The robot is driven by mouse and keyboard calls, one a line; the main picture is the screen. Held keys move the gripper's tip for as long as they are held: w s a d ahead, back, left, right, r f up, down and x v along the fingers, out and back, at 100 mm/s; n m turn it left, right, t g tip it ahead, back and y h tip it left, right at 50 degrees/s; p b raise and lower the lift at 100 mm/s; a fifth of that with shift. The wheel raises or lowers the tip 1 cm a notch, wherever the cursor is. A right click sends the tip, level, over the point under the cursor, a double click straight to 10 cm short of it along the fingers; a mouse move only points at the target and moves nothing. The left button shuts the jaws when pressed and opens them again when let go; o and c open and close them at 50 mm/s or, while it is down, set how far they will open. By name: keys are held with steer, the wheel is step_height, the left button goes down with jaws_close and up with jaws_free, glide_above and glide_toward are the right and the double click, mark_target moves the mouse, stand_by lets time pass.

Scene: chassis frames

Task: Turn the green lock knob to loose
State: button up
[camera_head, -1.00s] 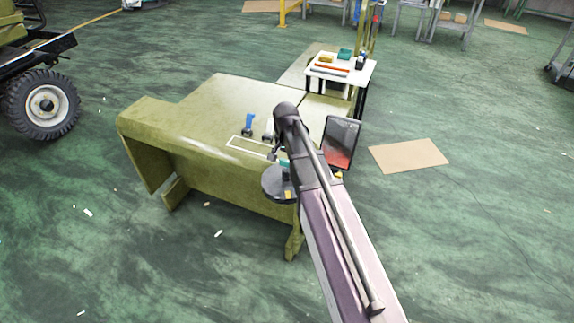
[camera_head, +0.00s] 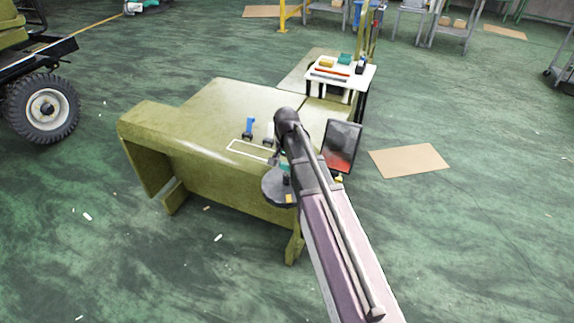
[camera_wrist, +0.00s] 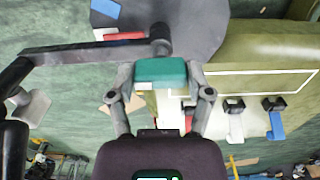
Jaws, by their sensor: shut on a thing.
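The green lock knob (camera_wrist: 160,72) is a teal-green block with a small white label near its lower left corner, in the upper middle of the wrist view. My gripper (camera_wrist: 161,76) is shut on it, one finger against each side. A dark post stands just behind the knob, by the grey disc (camera_wrist: 200,20). In the head view the disc (camera_head: 277,188) shows at the bench's front right, and my arm hides most of the knob and gripper. I cannot read the knob's turn position.
The olive bench (camera_head: 215,110) carries a blue lever (camera_head: 250,125) beside a white-outlined rectangle. In the wrist view a white lever (camera_wrist: 236,127) and the blue lever (camera_wrist: 277,124) are on the right. A dark tablet-like panel (camera_head: 341,145) stands right of my arm.

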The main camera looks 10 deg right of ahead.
steer(key=shift+s+d+n, duration=0.1)
steer(key=shift+n, duration=0.4)
steer(key=n, duration=0.3)
steer(key=shift+n, duration=0.3)
steer(key=n, duration=1.3)
steer(key=shift+n, duration=0.3)
steer(key=o, duration=1.1)
steer(key=shift+o, duration=0.2)
